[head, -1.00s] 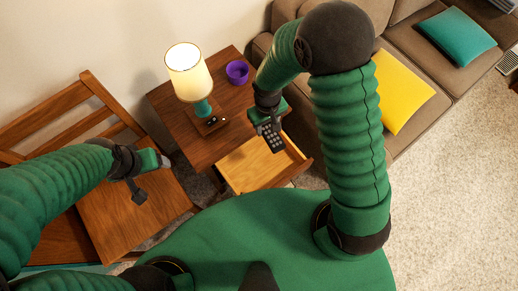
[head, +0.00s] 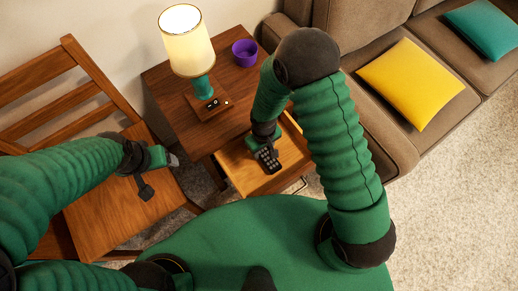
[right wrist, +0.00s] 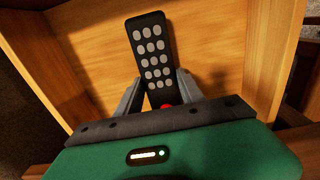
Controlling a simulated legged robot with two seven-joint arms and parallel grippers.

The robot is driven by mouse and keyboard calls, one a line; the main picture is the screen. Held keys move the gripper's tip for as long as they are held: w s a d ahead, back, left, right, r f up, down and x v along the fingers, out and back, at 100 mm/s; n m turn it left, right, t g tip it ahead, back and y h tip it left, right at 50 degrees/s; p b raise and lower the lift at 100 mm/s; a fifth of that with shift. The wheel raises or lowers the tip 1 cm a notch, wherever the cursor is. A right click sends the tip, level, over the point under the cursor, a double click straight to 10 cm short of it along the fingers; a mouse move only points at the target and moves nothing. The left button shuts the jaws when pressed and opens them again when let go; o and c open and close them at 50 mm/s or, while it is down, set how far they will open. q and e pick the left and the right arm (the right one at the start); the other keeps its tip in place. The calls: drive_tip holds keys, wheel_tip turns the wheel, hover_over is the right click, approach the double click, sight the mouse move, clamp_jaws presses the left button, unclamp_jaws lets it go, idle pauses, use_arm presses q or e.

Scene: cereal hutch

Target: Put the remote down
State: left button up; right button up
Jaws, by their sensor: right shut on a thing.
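The dark remote (head: 267,158) with light grey buttons is held by my right gripper (head: 264,146) over the open drawer (head: 236,172) of the side table. In the right wrist view the remote (right wrist: 152,55) sits between the two grey fingers of my right gripper (right wrist: 157,95), its far end pointing away. The drawer's pale wooden floor (right wrist: 95,50) lies behind it. I cannot tell whether the remote touches that floor. My left gripper (head: 168,160) is over the wooden chair at left, apart from the remote; its fingers are too small to judge.
The side table (head: 240,90) bears a lit lamp (head: 187,45) with a teal stem and a purple cup (head: 244,53). A wooden chair (head: 100,215) stands at left. A brown sofa (head: 340,25) with a yellow cushion (head: 410,82) and a teal cushion (head: 483,28) is at right.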

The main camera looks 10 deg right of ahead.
drive_tip(key=shift+w+a+b, duration=0.2)
drive_tip(key=shift+w, duration=0.4)
drive_tip(key=shift+w+a+b, duration=0.15)
drive_tip(key=shift+w+a, duration=0.05)
drive_tip(key=shift+w, duration=0.35)
drive_tip(key=shift+f+b, duration=0.6)
drive_tip(key=shift+b, duration=0.05)
drive_tip(key=shift+r, duration=0.15)
drive_tip(key=o, duration=1.5)
drive_tip(key=shift+c, duration=0.2)
